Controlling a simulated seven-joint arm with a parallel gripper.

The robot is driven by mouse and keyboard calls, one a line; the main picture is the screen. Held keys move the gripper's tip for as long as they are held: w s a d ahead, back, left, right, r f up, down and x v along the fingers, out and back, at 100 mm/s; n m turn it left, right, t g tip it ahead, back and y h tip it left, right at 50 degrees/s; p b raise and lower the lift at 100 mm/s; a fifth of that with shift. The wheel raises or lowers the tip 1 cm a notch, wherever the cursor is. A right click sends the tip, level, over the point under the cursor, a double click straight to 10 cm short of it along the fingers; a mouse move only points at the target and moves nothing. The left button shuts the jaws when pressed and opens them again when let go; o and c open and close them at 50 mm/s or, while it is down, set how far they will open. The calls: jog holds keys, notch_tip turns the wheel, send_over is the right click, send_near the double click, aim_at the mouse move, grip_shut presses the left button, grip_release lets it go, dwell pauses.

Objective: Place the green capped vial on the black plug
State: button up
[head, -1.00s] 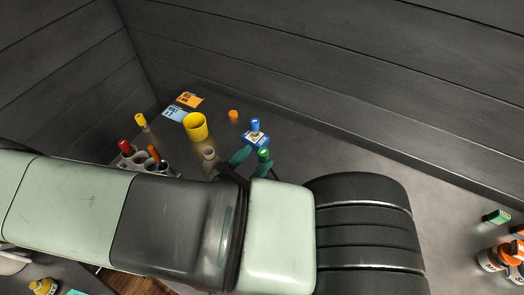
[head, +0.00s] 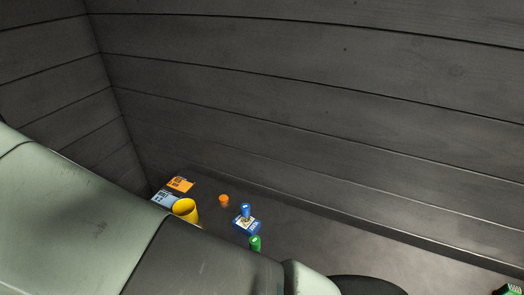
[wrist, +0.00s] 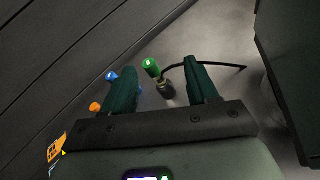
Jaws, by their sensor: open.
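The green capped vial (wrist: 151,66) is between the two dark green fingers of my gripper (wrist: 159,66) in the wrist view. The fingers are open, with a gap on both sides of the vial. The black plug (wrist: 167,91) is at the vial's lower end, and a black cable runs from there to the right. The vial seems to stand on the plug, but I cannot tell their contact for certain. In the head view only the vial's green top (head: 255,242) shows; my arm hides the plug and the fingers.
A blue capped vial (head: 245,209) stands at a blue and white box (head: 247,225). An orange cap (head: 224,200), a yellow cup (head: 185,210) and orange and blue cards (head: 180,184) lie further left. The plank wall (head: 320,90) rises close behind.

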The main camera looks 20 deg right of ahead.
jog(key=s+d+r+m+t+y, duration=0.1)
jog(key=d+r+m+y, duration=0.3)
jog(key=r, duration=1)
jog(key=s+d+r+m+t+y, duration=0.1)
jog(key=s+d+r+m+y, duration=0.2)
jog(key=r+m+y, duration=0.7)
notch_tip(320, 180, up, 5)
jog(key=d+m, duration=0.1)
jog(key=m, duration=0.2)
jog(key=shift+d+f+m, duration=0.2)
jog(key=shift+m, duration=0.2)
